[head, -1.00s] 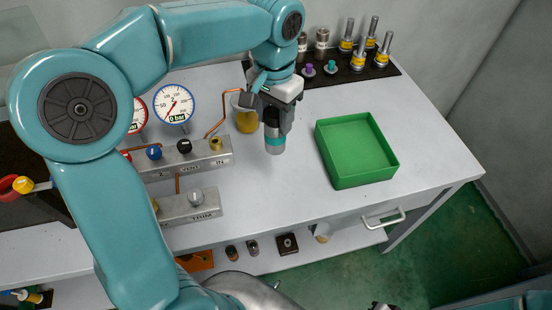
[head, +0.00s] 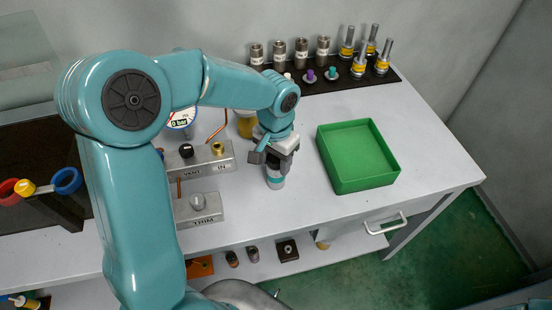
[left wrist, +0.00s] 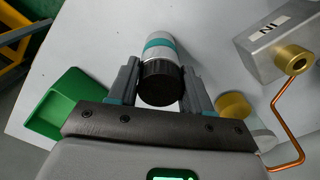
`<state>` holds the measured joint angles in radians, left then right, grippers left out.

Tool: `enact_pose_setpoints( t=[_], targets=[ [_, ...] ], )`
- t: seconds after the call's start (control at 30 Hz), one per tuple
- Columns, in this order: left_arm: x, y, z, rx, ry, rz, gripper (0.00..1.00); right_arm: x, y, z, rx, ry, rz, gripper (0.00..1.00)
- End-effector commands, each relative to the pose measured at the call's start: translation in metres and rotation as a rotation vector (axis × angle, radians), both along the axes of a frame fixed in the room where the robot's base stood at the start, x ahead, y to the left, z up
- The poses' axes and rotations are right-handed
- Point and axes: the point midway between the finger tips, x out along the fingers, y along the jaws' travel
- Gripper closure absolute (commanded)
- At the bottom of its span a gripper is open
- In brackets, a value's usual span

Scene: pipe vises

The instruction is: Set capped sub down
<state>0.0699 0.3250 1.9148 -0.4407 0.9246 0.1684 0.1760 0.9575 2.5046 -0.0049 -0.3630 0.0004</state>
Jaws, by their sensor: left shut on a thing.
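The capped sub (head: 276,182) is a short grey cylinder with a teal band, upright just above or on the white bench; I cannot tell whether its lower end touches. My left gripper (head: 275,160) is shut on its upper part, left of the green tray. In the left wrist view the capped sub (left wrist: 160,62) shows a black ribbed end, a teal band and a pale far end, between the fingers of my left gripper (left wrist: 160,88). My right gripper is not seen.
The green tray (head: 345,187) stands empty to the right. Metal blocks (head: 205,160) with fittings and a copper pipe stand to the left. A dark mat (head: 345,85) at the back holds several cylinders and plugs.

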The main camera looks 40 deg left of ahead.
Motion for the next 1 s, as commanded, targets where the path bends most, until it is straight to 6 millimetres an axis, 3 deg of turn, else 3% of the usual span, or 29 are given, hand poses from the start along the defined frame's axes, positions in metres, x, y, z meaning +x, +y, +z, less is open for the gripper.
enact_pose_setpoints(
  t=[0.17,0.2,0.23,0.27,0.53,0.67,1.0],
  targets=[
    [0.000,0.000,-0.004,0.000,-0.002,0.000,1.00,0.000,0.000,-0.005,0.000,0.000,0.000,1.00],
    [0.000,0.000,-0.003,0.000,0.000,0.000,0.38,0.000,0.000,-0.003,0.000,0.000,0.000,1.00],
    [0.000,0.000,-0.003,0.000,0.000,0.000,0.28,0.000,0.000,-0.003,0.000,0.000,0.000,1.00],
    [0.000,0.000,-0.003,0.000,0.000,0.000,0.25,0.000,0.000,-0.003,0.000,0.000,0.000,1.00],
    [0.000,0.000,-0.002,0.000,0.000,0.000,0.25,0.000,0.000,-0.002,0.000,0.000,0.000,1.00],
    [0.001,0.000,0.009,0.001,-0.004,0.000,0.25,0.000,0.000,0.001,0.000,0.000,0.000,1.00],
    [0.001,0.000,0.085,0.000,-0.006,-0.001,0.25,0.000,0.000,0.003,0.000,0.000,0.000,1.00]
  ],
)
